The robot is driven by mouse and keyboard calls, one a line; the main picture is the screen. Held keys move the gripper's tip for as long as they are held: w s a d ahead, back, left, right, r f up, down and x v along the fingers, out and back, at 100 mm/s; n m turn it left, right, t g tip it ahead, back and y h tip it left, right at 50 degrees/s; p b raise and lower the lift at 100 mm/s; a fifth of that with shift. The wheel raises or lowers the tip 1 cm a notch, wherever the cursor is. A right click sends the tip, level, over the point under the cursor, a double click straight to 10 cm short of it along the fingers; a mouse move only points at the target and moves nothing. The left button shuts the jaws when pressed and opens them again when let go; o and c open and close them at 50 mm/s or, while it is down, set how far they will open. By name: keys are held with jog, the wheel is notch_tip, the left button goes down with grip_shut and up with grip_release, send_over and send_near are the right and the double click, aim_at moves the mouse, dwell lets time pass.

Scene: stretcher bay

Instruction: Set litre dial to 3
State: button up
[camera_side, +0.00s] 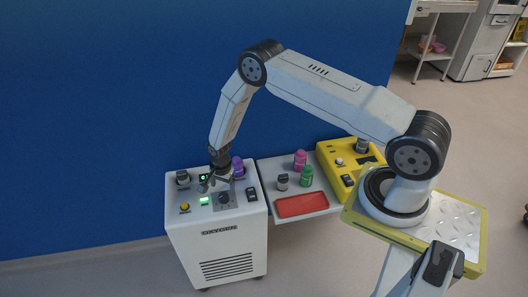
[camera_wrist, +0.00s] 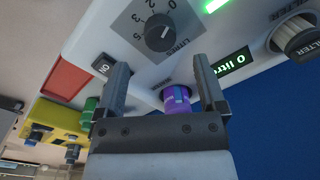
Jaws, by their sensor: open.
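The litre dial (camera_wrist: 159,33) is a round black knob on a grey plate with a printed scale marked LITRES, on top of the white Oxygen unit (camera_side: 217,237). In the wrist view a small display (camera_wrist: 230,64) beside it reads 0 litre. My gripper (camera_wrist: 163,66) is open, its two fingers apart with nothing gripped. The dial shows just beyond the fingertips, apart from them. In the side view my gripper (camera_side: 214,183) hangs pointing down over the top panel, close to the dial's grey plate (camera_side: 224,201), and partly covers that area.
The panel also carries a filter knob (camera_wrist: 298,36), an on switch (camera_wrist: 103,66) and a yellow button (camera_side: 184,207). A purple bottle (camera_side: 238,167) stands near my gripper. A tray (camera_side: 302,205), other bottles and a yellow device (camera_side: 331,160) are to the right.

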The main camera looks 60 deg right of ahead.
aim_at(223, 195)
jog(key=shift+w+f, duration=0.1)
jog(key=shift+f, duration=2.75)
grip_shut()
